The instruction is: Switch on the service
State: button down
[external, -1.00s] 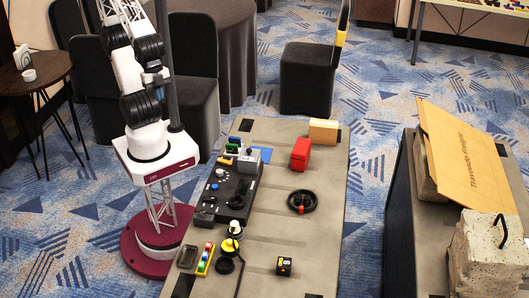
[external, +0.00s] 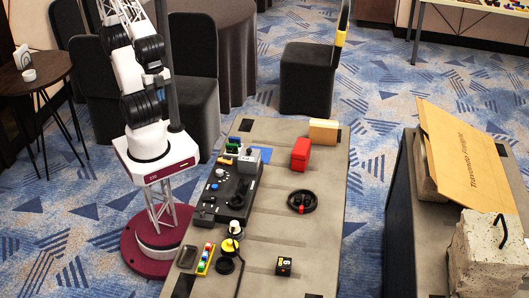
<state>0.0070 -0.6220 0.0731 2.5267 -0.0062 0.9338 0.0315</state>
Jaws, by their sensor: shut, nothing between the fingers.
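A black control panel (external: 232,189) lies on the left side of the grey table, with a light round knob, a blue button and other small controls on it. A grey box with an upright lever (external: 249,158) stands at the panel's far end. A yellow round control (external: 230,246) and a pale knob (external: 235,228) sit nearer the camera. Which control belongs to the service, and its setting, is too small to tell. My arm rises from its base left of the table and leaves the picture at the top. My gripper is not in view.
The table (external: 265,228) also carries a red box (external: 300,153), a tan block (external: 323,132), a black wheel (external: 302,201), a black-and-yellow cube (external: 284,266) and a strip of coloured buttons (external: 206,258). A second table with a cardboard sheet (external: 466,155) and concrete block (external: 488,254) stands right.

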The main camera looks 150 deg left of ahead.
jog(key=w+a+f+m, duration=0.2)
jog(key=w+f+m, duration=0.3)
jog(key=w, duration=0.6)
jog(key=m+g+y, duration=0.1)
jog(key=m, duration=0.3)
send_over(213, 198)
jog(key=s+d, duration=0.2)
notch_tip(213, 198, down, 14)
jog(key=shift+a, duration=0.15)
jog(key=shift+f, duration=0.2)
jog(key=shift+w+a+f, duration=0.25)
jog(key=shift+f, duration=2)
jog(key=shift+w+a+f, duration=0.25)
jog(key=shift+w+f, duration=0.05)
jog(key=shift+f, duration=1.9)
jog(key=shift+w+a+f, duration=0.25)
jog(key=shift+f, duration=2)
jog(key=shift+f, duration=0.1)
